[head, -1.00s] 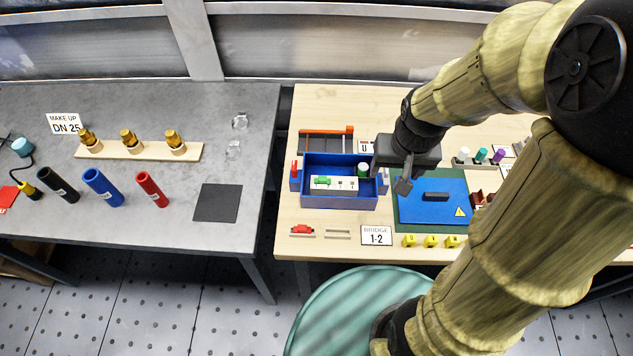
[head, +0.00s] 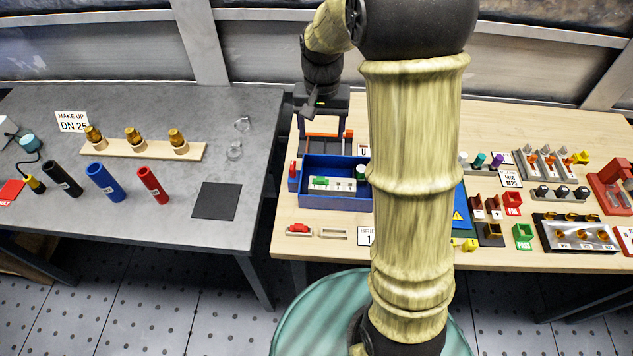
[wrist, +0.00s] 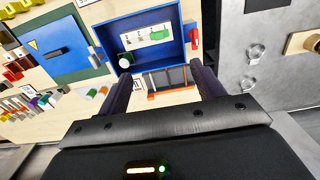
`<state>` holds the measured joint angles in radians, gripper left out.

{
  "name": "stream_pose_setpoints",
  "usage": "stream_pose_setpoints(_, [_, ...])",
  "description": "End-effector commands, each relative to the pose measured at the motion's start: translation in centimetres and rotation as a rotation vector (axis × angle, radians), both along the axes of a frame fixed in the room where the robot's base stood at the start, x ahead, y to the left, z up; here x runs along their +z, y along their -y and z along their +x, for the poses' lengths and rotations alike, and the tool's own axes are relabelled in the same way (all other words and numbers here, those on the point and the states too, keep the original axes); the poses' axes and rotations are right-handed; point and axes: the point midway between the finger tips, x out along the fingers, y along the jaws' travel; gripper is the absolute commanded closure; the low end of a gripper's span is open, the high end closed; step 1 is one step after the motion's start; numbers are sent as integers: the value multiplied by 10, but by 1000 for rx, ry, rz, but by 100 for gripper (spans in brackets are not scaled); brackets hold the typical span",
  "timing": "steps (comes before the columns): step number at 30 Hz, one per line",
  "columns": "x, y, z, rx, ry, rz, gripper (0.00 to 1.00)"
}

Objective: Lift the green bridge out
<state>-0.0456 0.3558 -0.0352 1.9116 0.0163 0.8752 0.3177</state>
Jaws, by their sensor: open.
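The green bridge (head: 320,181) sits on the white terminal strip inside the blue motor box (head: 340,199). In the wrist view the green bridge (wrist: 157,36) shows small on the strip, in the upper middle of the box (wrist: 176,59). My gripper (head: 322,110) is above the back of the box, over the orange-edged rack behind it. In the wrist view its two fingers (wrist: 161,84) are spread apart with nothing between them. They are apart from the bridge. My arm hides the right side of the box in the head view.
A red piece (head: 293,171) is at the left outer wall. A red bridge (head: 299,229) lies on the front of the wooden table.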

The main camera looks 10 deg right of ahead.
Motion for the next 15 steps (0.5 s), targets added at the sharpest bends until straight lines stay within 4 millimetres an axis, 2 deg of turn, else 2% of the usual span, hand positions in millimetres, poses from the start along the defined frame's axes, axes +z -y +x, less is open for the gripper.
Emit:
stream_pose_setpoints(8, [-3,-1,-1,4,-1,-1,33])
stream_pose_setpoints(11, [-14,-4,-1,9,-3,0,33])
stream_pose_setpoints(15, [-37,-4,-2,10,-6,0,33])
